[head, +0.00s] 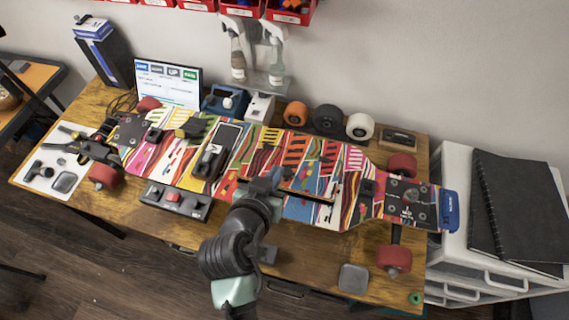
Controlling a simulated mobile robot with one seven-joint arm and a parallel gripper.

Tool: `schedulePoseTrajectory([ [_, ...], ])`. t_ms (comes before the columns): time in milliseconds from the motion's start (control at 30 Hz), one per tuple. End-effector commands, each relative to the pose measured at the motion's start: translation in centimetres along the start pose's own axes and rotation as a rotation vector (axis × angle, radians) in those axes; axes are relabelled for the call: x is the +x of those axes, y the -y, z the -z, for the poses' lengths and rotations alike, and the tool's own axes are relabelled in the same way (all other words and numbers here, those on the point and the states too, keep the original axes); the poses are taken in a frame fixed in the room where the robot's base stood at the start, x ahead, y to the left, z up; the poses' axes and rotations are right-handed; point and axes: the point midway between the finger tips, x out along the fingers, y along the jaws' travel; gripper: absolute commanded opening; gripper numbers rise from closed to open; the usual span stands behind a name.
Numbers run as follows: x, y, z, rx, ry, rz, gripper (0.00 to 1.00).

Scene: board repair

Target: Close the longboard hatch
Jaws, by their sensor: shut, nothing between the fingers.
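The longboard (352,210) lies wheels-up across the wooden bench, its deck covered in a bright multicoloured pattern. A dark rectangular opening (228,137) with a pale rim sits left of the deck's middle, with a dark and grey part in it. A patterned panel with a dark edge (308,195), perhaps the hatch lid, shows right of the middle; I cannot tell its exact angle. My gripper (274,178) is shut and empty over the middle of the deck, just left of that dark edge. Whether it touches the panel is unclear, and my wrist hides part of the deck.
Red wheels (394,259) stick out at both ends of the board. A dark tray (176,202) and a grey square piece (353,278) lie at the bench's front. Spare wheels (328,118), a screen (168,84) and a blue-grey device (226,101) stand behind. White drawers (453,178) stand right.

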Motion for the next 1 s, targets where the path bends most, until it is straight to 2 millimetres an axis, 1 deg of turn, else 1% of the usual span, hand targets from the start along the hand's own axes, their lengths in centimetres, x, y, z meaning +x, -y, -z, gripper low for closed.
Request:
schedulePoseTrajectory([
  [300, 5.1, 0.0, 0.2, 0.001, -0.001, -0.001, 0.00],
  [567, 8.7, 0.0, 0.2, 0.001, 0.000, 0.000, 0.00],
  [600, 8.7, 0.0, -0.9, -0.002, 0.003, 0.000, 0.00],
  [700, 9.0, 0.0, -2.4, -0.002, 0.003, 0.000, 0.00],
  [833, 9.3, 0.0, -3.4, 0.000, 0.000, 0.000, 0.00],
  [1000, 9.4, 0.0, -3.8, 0.001, -0.002, 0.001, 0.00],
])
